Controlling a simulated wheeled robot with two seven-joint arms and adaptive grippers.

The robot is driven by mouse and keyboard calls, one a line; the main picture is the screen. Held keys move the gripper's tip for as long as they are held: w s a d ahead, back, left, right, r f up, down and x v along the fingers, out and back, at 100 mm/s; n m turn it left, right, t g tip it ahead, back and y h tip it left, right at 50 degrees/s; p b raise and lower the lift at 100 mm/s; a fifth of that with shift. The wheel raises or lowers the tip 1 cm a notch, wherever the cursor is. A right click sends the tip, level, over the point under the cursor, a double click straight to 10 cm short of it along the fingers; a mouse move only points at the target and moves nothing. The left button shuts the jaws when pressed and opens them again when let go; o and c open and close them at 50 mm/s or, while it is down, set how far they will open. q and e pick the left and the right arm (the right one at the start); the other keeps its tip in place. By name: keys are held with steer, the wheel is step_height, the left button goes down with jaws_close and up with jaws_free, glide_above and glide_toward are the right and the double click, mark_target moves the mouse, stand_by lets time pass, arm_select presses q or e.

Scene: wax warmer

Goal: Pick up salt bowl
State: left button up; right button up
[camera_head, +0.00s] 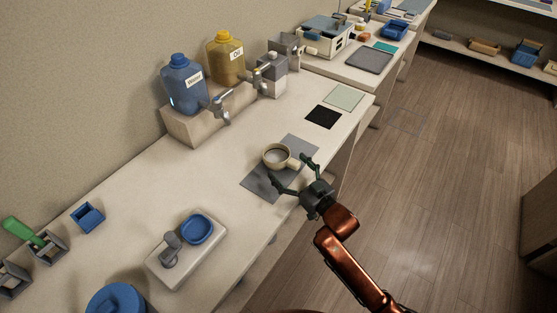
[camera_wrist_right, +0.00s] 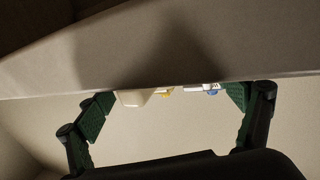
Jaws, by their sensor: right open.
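A cream bowl with a side handle (camera_head: 275,156) stands upright on a grey mat (camera_head: 258,183) near the counter's front edge. Its inside looks greyish. A blue bowl (camera_head: 197,229) sits on a white scale-like block (camera_head: 166,267) farther left. No label shows which is the salt bowl. My right gripper (camera_head: 288,168) is open, its fingers spread at the handle side of the cream bowl; I cannot tell whether they touch it. The right wrist view shows both fingers apart (camera_wrist_right: 165,98) and part of a cream object (camera_wrist_right: 133,98) between them. My left gripper is out of view.
Blue (camera_head: 182,83) and yellow (camera_head: 226,58) jugs with taps stand on a raised block behind. A black square (camera_head: 323,117) and a pale square (camera_head: 344,97) lie to the right. A small blue box (camera_head: 87,217) is at left. The counter between is clear.

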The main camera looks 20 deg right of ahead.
mark_target(284, 164)
steer(key=x, duration=0.2)
steer(key=shift+w+a+b, duration=0.2)
steer(key=shift+w+b, duration=0.1)
steer(key=shift+w, duration=0.05)
steer(key=shift+w+a, duration=0.2)
steer(key=shift+w, duration=0.2)
steer(key=c, duration=0.9)
steer(key=shift+r, duration=0.1)
steer(key=c, duration=0.8)
steer(key=shift+o, duration=0.2)
steer(key=shift+r, duration=0.6)
step_height(284, 164, up, 3)
steer(key=shift+f+p, duration=0.2)
steer(key=shift+p, duration=0.6)
steer(key=s+a+r+p, duration=0.4)
steer(key=s+r, duration=0.5)
steer(key=s, duration=0.4)
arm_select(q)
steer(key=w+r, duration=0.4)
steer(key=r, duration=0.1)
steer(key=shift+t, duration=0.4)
arm_select(e)
steer(key=s+d+f+m+t+h, duration=0.1)
steer(key=s+d+f+m+h, duration=0.2)
steer(key=s+f, duration=0.6)
steer(key=shift+d+f+m+h, duration=0.2)
steer(key=shift+d+m+h, duration=0.2)
steer(key=shift+d+h, duration=0.75)
steer(key=shift+a+h, duration=0.25)
steer(key=shift+a, duration=0.05)
